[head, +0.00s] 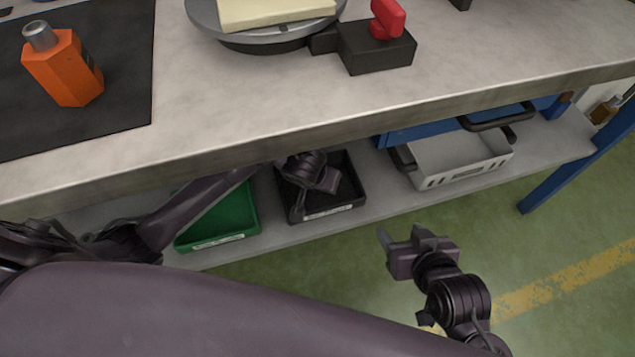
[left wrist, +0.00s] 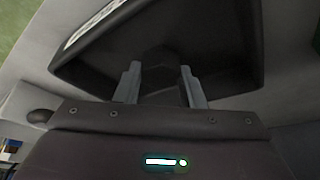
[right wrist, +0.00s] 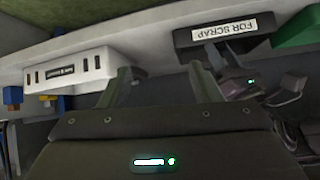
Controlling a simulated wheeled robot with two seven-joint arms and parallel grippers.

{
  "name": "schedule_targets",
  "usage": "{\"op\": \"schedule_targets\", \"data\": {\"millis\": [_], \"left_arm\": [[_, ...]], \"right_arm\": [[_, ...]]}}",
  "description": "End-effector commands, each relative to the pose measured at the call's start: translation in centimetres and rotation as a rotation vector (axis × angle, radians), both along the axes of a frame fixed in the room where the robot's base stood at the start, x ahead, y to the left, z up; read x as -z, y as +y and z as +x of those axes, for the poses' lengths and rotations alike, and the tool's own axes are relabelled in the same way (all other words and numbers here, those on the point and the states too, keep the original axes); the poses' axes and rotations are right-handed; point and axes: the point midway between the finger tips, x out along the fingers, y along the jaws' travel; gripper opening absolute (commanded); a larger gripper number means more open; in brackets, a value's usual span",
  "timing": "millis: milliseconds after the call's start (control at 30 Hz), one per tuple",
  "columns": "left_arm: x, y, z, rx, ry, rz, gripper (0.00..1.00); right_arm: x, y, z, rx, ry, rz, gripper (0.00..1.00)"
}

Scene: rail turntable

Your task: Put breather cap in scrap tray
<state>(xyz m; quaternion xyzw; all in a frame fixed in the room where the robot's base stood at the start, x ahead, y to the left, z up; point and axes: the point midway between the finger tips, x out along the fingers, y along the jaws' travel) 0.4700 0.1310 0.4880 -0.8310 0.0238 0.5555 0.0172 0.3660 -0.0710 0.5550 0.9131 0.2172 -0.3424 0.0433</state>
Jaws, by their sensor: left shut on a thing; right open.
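The black scrap tray (head: 351,172) sits on the lower shelf under the bench. Its "FOR SCRAP" label shows in the right wrist view (right wrist: 188,40). My left gripper (head: 300,205) reaches under the bench top and is over the tray, pointing down. In the left wrist view, its fingers (left wrist: 160,85) are shut on a dark piece, the breather cap (left wrist: 159,66), inside the tray's outline. The cap blends with the dark tray floor, so I cannot tell whether it touches it. My right gripper (head: 402,240) is open and empty, in front of the shelf, right of the tray.
A green tray (head: 222,205) stands left of the scrap tray, a grey-white bin (head: 455,163) to the right. The bench edge (head: 240,143) overhangs the shelf. An orange bottle (head: 64,68), a turntable (head: 265,35) and a red-handled block (head: 378,52) are on top.

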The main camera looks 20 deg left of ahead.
Motion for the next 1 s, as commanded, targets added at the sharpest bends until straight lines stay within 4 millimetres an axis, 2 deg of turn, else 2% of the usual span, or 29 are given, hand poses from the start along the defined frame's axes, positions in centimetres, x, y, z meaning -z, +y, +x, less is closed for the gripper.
{"op": "schedule_targets", "data": {"millis": [700,733,867,1000], "left_arm": [[0.4,0.0,0.0,0.0,0.0,0.0,0.1],[0.4,0.0,0.0,0.0,0.0,0.0,0.4],[0.4,0.0,0.0,0.0,0.0,0.0,0.57],[0.4,0.0,0.0,0.0,0.0,0.0,0.57]], "right_arm": [[-1.4,0.3,1.1,0.005,-0.074,0.031,0.58],[-1.4,0.3,1.1,0.005,-0.075,0.031,0.58],[-1.4,0.3,1.1,0.005,-0.074,0.03,0.58],[-1.4,0.3,1.1,0.005,-0.074,0.03,0.58]]}}
